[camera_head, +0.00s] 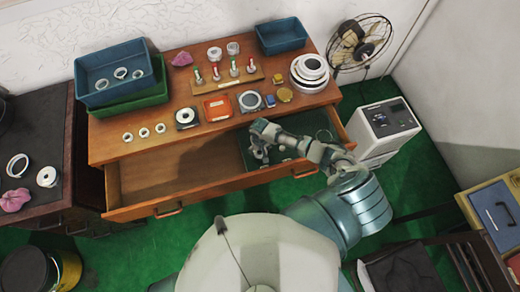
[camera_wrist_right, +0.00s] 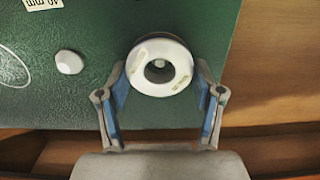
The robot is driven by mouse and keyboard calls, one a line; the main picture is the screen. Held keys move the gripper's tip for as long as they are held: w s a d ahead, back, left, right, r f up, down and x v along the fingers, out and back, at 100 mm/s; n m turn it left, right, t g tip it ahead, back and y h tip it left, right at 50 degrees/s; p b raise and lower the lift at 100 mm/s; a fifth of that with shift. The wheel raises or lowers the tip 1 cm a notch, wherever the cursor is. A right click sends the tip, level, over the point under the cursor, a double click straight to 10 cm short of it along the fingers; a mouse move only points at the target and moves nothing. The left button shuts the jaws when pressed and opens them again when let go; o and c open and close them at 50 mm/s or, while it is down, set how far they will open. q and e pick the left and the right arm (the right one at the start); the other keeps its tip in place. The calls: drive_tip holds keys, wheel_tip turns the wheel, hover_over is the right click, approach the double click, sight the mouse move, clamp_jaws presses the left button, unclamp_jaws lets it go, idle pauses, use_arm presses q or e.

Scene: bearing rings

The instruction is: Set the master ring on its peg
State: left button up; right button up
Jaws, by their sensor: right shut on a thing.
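The master ring (camera_wrist_right: 135,75), a thick white ring with pale labels on its face, sits between the two fingers of my right gripper (camera_wrist_right: 160,85) in the right wrist view. The gripper is shut on it. Through its hole a small pale round shape (camera_wrist_right: 160,63) shows, which looks like a peg top; I cannot tell whether the ring is around it or above it. In the head view my right gripper (camera_head: 259,148) is over the green-lined right part of the open drawer, and the ring is hard to make out there. My left gripper is out of view.
The green drawer liner (camera_wrist_right: 30,100) carries a white knob (camera_wrist_right: 69,62), a thin loop and a label. The drawer's left part (camera_head: 180,178) is bare wood. On the cabinet top stand a pegged board (camera_head: 228,85), blue bins (camera_head: 283,36), several rings and a white ring stack (camera_head: 310,72).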

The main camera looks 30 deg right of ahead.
drive_tip(key=shift+f+b, duration=0.45)
drive_tip(key=shift+f, duration=0.35)
drive_tip(key=o, duration=1.6)
wheel_tip(320, 180, up, 12)
drive_tip(key=shift+f, duration=0.1)
